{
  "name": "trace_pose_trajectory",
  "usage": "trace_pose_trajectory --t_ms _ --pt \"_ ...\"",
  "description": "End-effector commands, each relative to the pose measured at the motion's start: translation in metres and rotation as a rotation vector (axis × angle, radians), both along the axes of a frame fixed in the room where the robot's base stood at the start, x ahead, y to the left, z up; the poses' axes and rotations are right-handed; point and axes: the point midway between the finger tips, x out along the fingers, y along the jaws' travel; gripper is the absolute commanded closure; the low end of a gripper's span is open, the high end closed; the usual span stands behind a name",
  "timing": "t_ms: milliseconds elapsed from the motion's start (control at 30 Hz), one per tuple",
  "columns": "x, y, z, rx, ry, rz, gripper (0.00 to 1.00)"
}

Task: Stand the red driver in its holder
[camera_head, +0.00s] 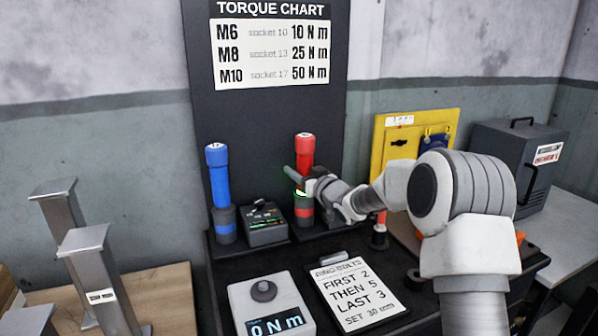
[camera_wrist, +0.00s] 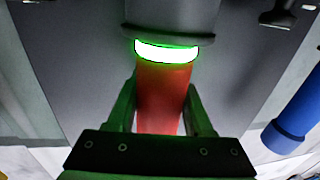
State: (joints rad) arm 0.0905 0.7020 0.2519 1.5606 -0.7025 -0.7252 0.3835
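The red driver (camera_head: 304,150) stands upright in the holder (camera_head: 304,209) with the red band, at the back of the dark bench. In the wrist view, the red driver (camera_wrist: 163,92) runs between my two fingers. A bright green ring of light (camera_wrist: 167,51) glows where the driver meets the grey collar (camera_wrist: 170,17). My gripper (camera_head: 296,178) reaches in from the right at the driver's lower body. In the wrist view, my gripper (camera_wrist: 162,98) has a finger against each side of the driver, with no clear gap. The driver's lower end is hidden inside the holder.
A blue driver (camera_head: 218,176) stands in its own holder to the left. A small dark box (camera_head: 265,224) sits between the holders. A torque display (camera_head: 271,305) and a ring bolts card (camera_head: 359,291) lie in front. A yellow panel (camera_head: 412,140) stands at right.

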Motion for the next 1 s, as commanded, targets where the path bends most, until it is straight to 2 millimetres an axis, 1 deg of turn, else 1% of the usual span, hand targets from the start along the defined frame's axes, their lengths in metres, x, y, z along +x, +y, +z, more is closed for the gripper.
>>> trace_pose_trajectory --t_ms 33,167,200,367,400,500,633,767,1000 --pt "0.000 0.000 0.002 0.002 -0.003 0.000 0.40" --pt "0.000 0.000 0.001 0.001 -0.001 0.000 0.16" --pt "0.000 0.000 0.000 0.000 0.000 0.000 0.14" --pt "0.000 0.000 0.000 0.000 0.001 0.000 0.14" --pt "0.000 0.000 -0.005 -0.003 0.009 -0.001 0.14" --pt "-0.001 -0.001 -0.004 -0.003 0.008 -0.001 0.14" --pt "-0.008 -0.006 -0.003 -0.002 0.007 -0.002 0.14" --pt "-0.023 -0.015 -0.002 -0.003 0.006 -0.002 0.14" --pt "-0.061 -0.039 0.000 -0.001 0.004 -0.002 0.14"
